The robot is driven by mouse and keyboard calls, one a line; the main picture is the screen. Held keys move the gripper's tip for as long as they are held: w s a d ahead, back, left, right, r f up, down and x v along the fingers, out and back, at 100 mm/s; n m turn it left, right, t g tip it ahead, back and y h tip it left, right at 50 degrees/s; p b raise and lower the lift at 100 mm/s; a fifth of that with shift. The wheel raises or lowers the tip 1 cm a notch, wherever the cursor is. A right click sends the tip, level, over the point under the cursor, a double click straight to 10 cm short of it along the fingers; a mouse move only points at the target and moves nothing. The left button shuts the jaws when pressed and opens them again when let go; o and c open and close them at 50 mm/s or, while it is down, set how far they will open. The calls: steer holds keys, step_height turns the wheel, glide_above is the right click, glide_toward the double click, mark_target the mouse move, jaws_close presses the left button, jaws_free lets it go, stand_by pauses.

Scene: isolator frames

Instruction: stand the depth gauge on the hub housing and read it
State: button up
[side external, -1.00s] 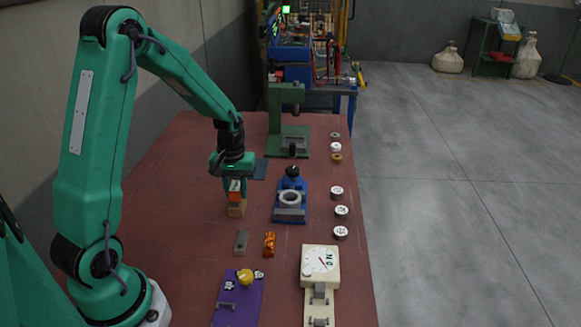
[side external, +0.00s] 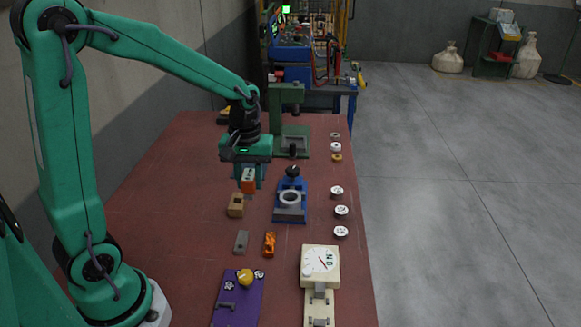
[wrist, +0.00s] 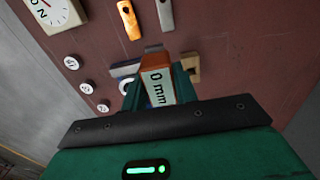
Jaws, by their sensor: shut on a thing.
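My gripper (side external: 247,178) is shut on the depth gauge (side external: 248,188), an orange block held above the table. In the wrist view the gauge (wrist: 157,88) has a white face reading "0 mm" and sits between my green fingers. The hub housing appears to be the pale grey ring (side external: 289,197) in the blue fixture (side external: 291,214), to the right of my gripper and apart from the gauge. In the wrist view the ring is largely hidden behind the gauge and a finger. A tan block (side external: 236,206) stands on the table below and left of the gauge.
A cream dial box (side external: 320,258) and a purple board (side external: 236,302) lie at the front. A grey piece (side external: 241,242) and an orange piece (side external: 269,244) lie behind them. Several round parts (side external: 341,211) line the right edge. A green press (side external: 288,120) stands behind. The table's left side is clear.

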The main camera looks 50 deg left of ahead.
steer(key=shift+s+d+r, duration=0.1)
steer(key=shift+d+r, duration=0.2)
steer(key=shift+d, duration=0.2)
steer(key=shift+s+d+r, duration=0.1)
steer(key=shift+d+r, duration=0.2)
steer(key=shift+d, duration=0.2)
steer(key=w+a+m, duration=0.1)
steer(key=w+m, duration=0.5)
steer(key=w, duration=0.6)
steer(key=shift+w+a+r, duration=0.15)
steer(key=shift+a+r, duration=0.05)
steer(key=shift+f, duration=0.2)
steer(key=shift+f, duration=2.7)
steer(key=shift+f, duration=1.6)
steer(key=o, duration=1.1)
steer(key=shift+o, duration=0.2)
